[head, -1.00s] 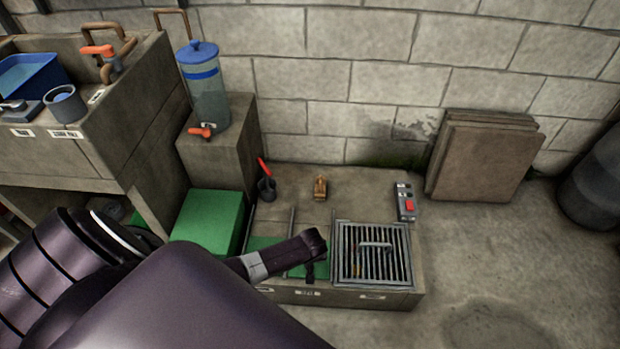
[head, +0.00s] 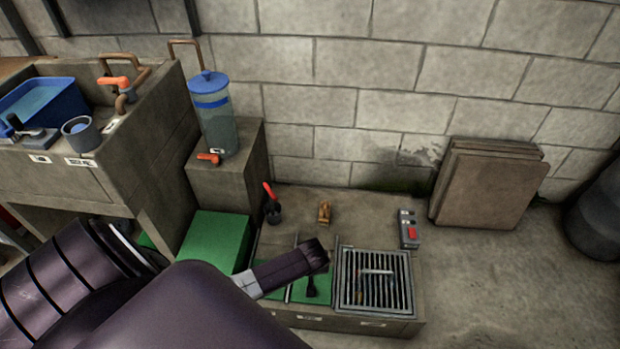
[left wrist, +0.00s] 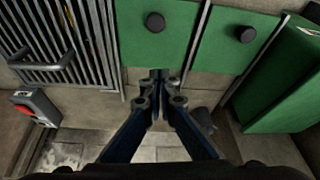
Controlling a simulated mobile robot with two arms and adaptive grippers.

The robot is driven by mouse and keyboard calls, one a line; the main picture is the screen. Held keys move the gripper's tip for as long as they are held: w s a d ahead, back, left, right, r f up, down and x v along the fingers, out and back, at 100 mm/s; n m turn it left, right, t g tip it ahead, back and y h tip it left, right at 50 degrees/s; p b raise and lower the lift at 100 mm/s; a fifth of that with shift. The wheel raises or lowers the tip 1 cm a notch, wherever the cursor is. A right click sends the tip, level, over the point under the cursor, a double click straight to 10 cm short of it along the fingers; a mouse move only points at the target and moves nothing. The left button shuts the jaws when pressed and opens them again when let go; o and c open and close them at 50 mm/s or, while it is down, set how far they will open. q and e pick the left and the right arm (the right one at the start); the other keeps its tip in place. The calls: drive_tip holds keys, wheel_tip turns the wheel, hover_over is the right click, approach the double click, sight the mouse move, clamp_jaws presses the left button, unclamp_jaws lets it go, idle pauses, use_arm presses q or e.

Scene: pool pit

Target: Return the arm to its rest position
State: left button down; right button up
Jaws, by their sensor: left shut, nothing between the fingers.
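My left arm comes in from the lower left of the head view and reaches over the low concrete pit block (head: 375,322). My left gripper shows in the left wrist view (left wrist: 158,92), its fingers together and empty, above the block between the green panels and its rear strip. In the head view the gripper's fingers are mostly hidden by my own arm. My right gripper is not in either view.
The block carries a metal grate (head: 374,281), green panels (head: 316,288), a grey box with a red button (head: 409,229), a brown item (head: 324,212) and a red-handled tool in a pot (head: 271,205). Left stand a green box (head: 213,240), water dispenser (head: 215,115) and sink (head: 150,130).

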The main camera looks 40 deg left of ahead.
use_arm(q)
drive_tip(key=shift+p+v, duration=0.4)
drive_tip(key=shift+v, duration=0.85)
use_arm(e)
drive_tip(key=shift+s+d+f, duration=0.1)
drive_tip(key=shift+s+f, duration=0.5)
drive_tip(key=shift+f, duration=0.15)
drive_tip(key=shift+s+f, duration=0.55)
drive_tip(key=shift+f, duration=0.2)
